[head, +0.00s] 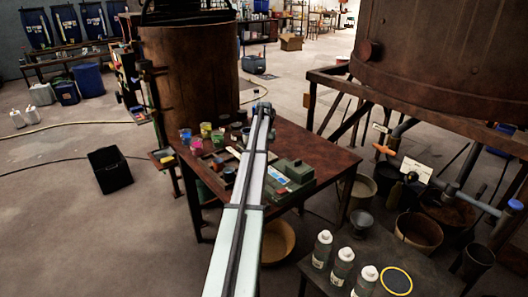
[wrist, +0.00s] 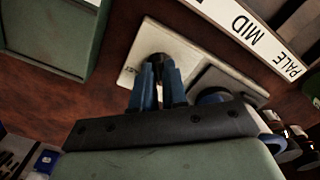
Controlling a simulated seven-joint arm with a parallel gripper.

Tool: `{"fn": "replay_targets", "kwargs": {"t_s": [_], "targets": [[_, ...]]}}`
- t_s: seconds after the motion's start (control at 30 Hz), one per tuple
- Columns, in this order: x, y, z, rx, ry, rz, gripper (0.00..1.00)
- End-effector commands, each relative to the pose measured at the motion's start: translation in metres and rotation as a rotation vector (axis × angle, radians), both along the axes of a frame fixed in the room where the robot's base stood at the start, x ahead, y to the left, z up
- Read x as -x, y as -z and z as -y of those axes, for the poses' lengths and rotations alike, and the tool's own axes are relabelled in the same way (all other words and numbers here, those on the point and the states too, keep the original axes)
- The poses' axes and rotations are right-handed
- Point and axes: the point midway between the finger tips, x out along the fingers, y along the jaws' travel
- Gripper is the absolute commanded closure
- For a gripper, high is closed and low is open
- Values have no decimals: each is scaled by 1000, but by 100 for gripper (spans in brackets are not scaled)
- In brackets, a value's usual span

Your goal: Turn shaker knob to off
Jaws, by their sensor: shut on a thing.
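In the wrist view, the dark knob (wrist: 157,56) stands on a cream plate (wrist: 150,34) lying on the brown table. The two blue fingers of my gripper (wrist: 158,78) are on either side of the knob and shut on it. The fingers hide part of the knob and of the plate's markings, so I cannot read which setting it points to. In the head view, my arm reaches over the brown table (head: 322,155) and hides the knob.
A green box (wrist: 48,35) is at the upper left of the wrist view. A grey block with a blue round part (wrist: 212,95) is beside the plate. A strip labelled MID and PALE (wrist: 245,28) runs along the upper right. Small coloured cups (head: 206,130) stand on the table's left side.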

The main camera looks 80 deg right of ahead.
Motion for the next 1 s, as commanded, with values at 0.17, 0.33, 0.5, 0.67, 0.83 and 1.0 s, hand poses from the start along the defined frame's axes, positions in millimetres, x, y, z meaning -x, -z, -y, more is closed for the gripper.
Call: {"fn": "replay_targets", "kwargs": {"t_s": [0.17,0.33,0.5,0.67,0.83,1.0], "targets": [[0,0,0,0,-141,0,100],[0,0,0,0,-250,0,100],[0,0,0,0,-322,0,100],[0,0,0,0,-361,0,100],[0,0,0,0,-378,0,100],[0,0,0,0,-380,0,100]]}}
